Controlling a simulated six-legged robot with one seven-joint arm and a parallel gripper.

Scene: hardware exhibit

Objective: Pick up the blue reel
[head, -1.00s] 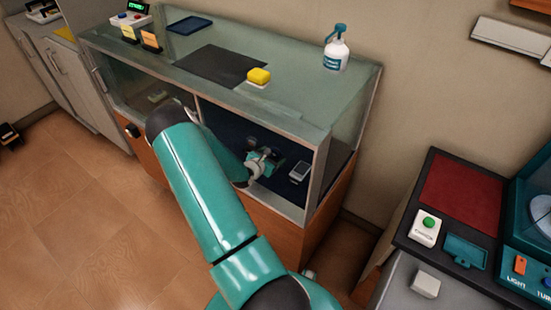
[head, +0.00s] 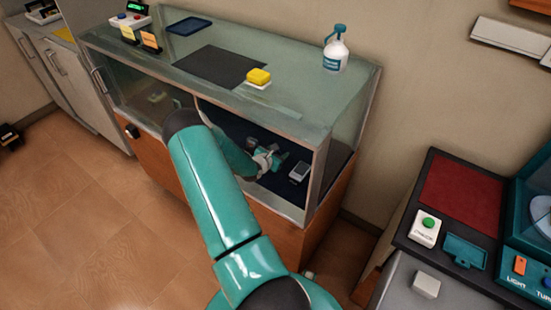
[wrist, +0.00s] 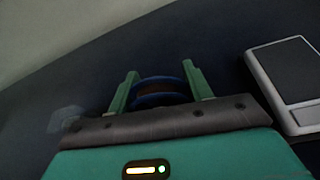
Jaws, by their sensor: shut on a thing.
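The blue reel (wrist: 160,91) shows in the wrist view between the two green fingers of my gripper (wrist: 160,82). It has a blue rim and a brown middle, and its lower part is hidden behind the gripper body. The fingers are shut on it, one on each side. In the head view my gripper (head: 279,160) is inside the open right part of the glass display case (head: 345,130), above its dark floor. The reel cannot be made out there.
A grey, light-framed device (head: 299,172) lies right of my gripper on the case floor, also in the wrist view (wrist: 290,80). The case's glass top and right side wall (head: 322,165) bound the space.

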